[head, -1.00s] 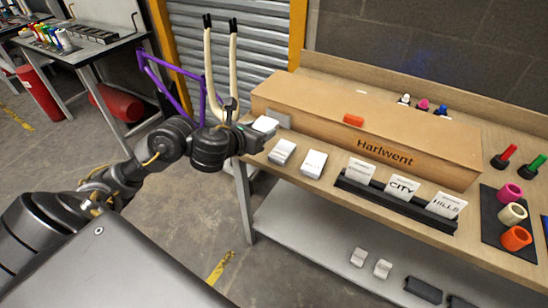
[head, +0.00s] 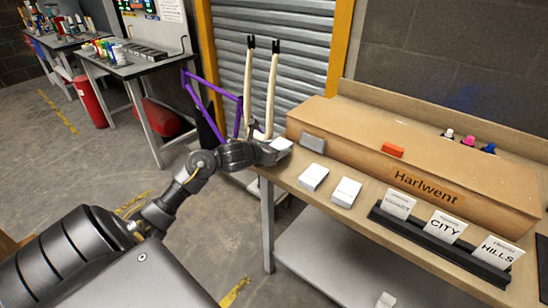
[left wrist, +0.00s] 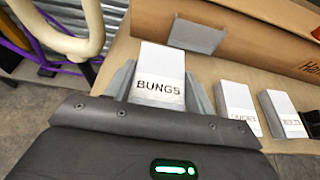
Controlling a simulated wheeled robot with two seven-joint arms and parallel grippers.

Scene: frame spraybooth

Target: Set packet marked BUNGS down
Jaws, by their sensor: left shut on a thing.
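The white packet marked BUNGS (left wrist: 160,72) is between the two fingers of my left gripper (left wrist: 160,88) in the left wrist view, its label readable. In the head view my left gripper (head: 272,152) is at the left end of the wooden bench (head: 376,214), shut on the packet (head: 282,144). I cannot tell whether the packet touches the bench top. Two similar white packets lie to its right, the nearer one (head: 312,177) and the farther one (head: 345,191). My right gripper is not in view.
A long cardboard box marked Harlwent (head: 420,160) stands behind the packets, with a grey plate (head: 312,143) at its left end. A black holder (head: 440,243) with several cards is to the right. A purple frame with a cream fork (head: 270,95) stands close behind my left gripper.

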